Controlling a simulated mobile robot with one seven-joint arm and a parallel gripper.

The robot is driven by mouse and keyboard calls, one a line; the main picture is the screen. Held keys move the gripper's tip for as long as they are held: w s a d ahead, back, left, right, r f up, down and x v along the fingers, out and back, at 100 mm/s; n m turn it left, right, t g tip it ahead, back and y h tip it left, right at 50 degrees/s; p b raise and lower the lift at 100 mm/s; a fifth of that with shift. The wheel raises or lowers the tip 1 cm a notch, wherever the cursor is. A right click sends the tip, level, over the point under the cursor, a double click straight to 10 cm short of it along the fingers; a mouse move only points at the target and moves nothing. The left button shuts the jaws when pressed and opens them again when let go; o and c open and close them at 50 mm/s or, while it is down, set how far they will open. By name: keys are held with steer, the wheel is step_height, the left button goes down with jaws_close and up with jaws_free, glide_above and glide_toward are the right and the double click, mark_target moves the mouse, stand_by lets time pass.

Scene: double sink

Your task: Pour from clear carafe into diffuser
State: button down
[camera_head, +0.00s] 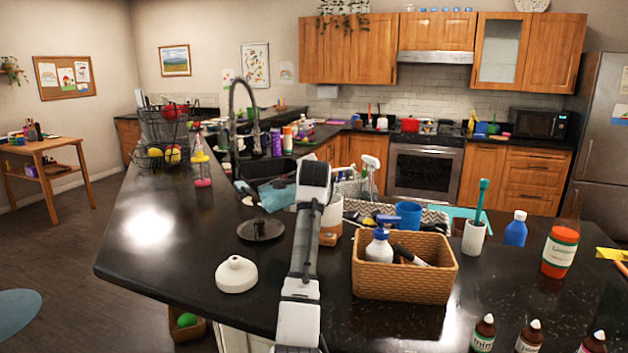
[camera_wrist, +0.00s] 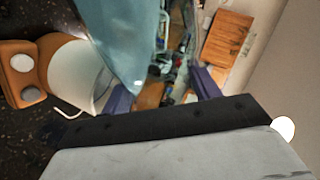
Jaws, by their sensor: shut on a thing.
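My gripper (camera_wrist: 162,90) is shut on a see-through bluish vessel, which I take to be the clear carafe (camera_wrist: 122,38). In the head view the carafe (camera_head: 276,194) shows as a bluish shape left of my arm's end, seemingly tilted. My fingers are hidden behind my arm there. A white cup-like body with a wood-coloured base, apparently the diffuser (camera_head: 331,215), stands just right of my arm, partly covered by it. In the wrist view the diffuser (camera_wrist: 76,75) is at the left, close beside the carafe. Any liquid cannot be made out.
A white dome cover (camera_head: 236,274) and a dark round lid (camera_head: 261,229) lie left of my arm. A wicker basket (camera_head: 403,280) with a pump bottle stands at right. The sink faucet (camera_head: 240,110) rises behind.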

steer(key=shift+r, duration=0.15)
steer(key=shift+s+a+f+n+t+h, duration=0.15)
steer(key=shift+f+n+h, duration=0.1)
steer(key=shift+n, duration=0.2)
steer(key=shift+w+a+f+n+t+h, duration=0.15)
steer(key=shift+n+h, duration=0.1)
steer(key=shift+n, duration=0.2)
steer(key=shift+s+a+n+t+h+b, duration=0.15)
steer(key=shift+n+h+b, duration=0.1)
steer(key=shift+n, duration=0.2)
steer(key=shift+s+n+t+h+b, duration=0.15)
steer(key=shift+n+h+b, duration=0.1)
steer(key=shift+n, duration=0.2)
steer(key=shift+r, duration=0.25)
steer(key=r+n, duration=0.1)
steer(key=n+t+h+p, duration=0.1)
steer(key=n, duration=0.1)
steer(key=shift+a+r, duration=0.1)
steer(key=shift+r, duration=0.3)
steer(key=shift+r+n+h, duration=0.3)
steer(key=shift+r+n, duration=0.05)
steer(key=shift+n, duration=0.05)
steer(key=r+n+t, duration=0.1)
steer(key=n, duration=0.1)
steer(key=r+n, duration=0.1)
steer(key=r, duration=0.1)
steer(key=shift+d+n+t+h, duration=0.2)
steer(key=shift+n+t+h, duration=0.1)
steer(key=shift+n+t, duration=0.1)
steer(key=shift+f, duration=0.1)
